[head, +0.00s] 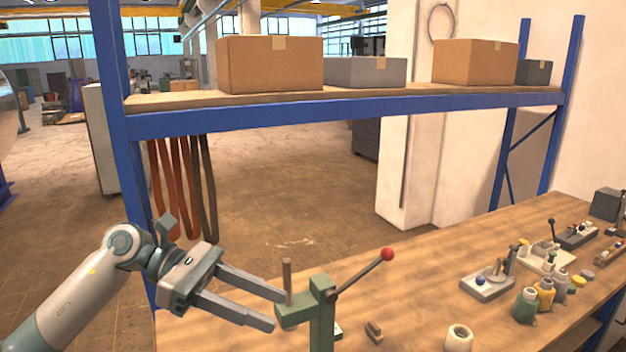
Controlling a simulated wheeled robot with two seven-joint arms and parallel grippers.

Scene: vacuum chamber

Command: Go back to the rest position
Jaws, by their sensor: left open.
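My left gripper (277,308) comes in from the left over the near left part of the wooden bench (420,262). Its two grey fingers are apart and point right, toward a green press-like stand (322,310) with a lever ending in a red knob (387,254). A thin brown rod (287,280) stands upright at the stand, near the fingertips. I see nothing held between the fingers, and I cannot tell whether they touch the stand. My right gripper is not in view.
A blue shelf frame (340,116) with cardboard boxes (270,65) rises behind the bench. Several bottles (525,307) and small fixtures (488,284) stand at the right. A white cup (458,338) and a small brown block (374,332) are at the front. The bench middle is clear.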

